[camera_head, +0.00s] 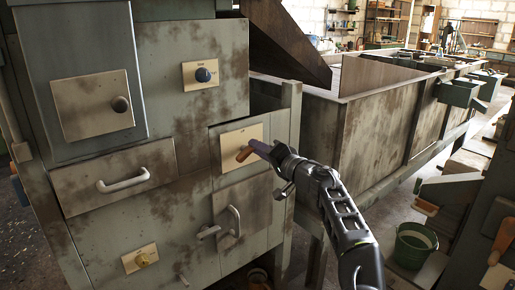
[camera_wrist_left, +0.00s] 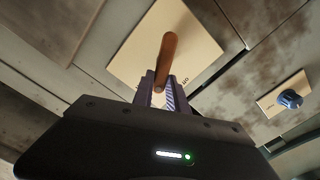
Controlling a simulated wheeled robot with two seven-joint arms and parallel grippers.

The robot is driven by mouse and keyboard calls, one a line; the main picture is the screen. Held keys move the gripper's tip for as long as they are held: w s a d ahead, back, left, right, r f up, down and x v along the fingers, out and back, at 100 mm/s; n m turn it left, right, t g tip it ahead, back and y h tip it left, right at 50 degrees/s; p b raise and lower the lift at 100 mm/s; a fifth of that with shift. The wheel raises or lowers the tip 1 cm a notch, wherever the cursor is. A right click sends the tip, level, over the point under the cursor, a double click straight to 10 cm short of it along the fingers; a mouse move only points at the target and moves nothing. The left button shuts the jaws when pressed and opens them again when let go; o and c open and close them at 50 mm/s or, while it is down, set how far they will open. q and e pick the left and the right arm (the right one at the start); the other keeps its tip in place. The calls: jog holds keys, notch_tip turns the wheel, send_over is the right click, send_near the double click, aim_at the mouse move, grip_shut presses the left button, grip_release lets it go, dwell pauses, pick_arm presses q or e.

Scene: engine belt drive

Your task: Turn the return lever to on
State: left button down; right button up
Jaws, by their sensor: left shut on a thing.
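The return lever (camera_head: 244,154) is a short brown handle on a cream plate (camera_head: 228,137) on the front of the worn grey cabinet. It also shows in the left wrist view (camera_wrist_left: 168,50), running across the plate, with small lettering on the plate near the fingers. My left gripper (camera_head: 257,148) is at the plate and shut on the lever. In the left wrist view its two fingers (camera_wrist_left: 163,92) stand on either side of the lever's near end. The lever's pivot is not clearly seen. My right gripper is in neither view.
A blue knob (camera_head: 204,75) sits on a plate above. A drawer handle (camera_head: 123,181) and a door handle (camera_head: 234,221) stick out nearby. A long trough (camera_head: 375,120) stands behind my arm, with a green bucket (camera_head: 413,246) at right.

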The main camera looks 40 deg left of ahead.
pick_arm(q)
jog(key=m, duration=0.3)
jog(key=f+m+p, duration=0.1)
jog(key=m, duration=0.2)
jog(key=shift+w, duration=0.15)
jog(key=shift+f, duration=0.1)
dwell(0.3)
jog(key=c, duration=1.3)
grip_release()
jog(key=shift+d, duration=0.1)
jog(key=shift+b+v, duration=0.4)
jog(key=shift+v, duration=3.45)
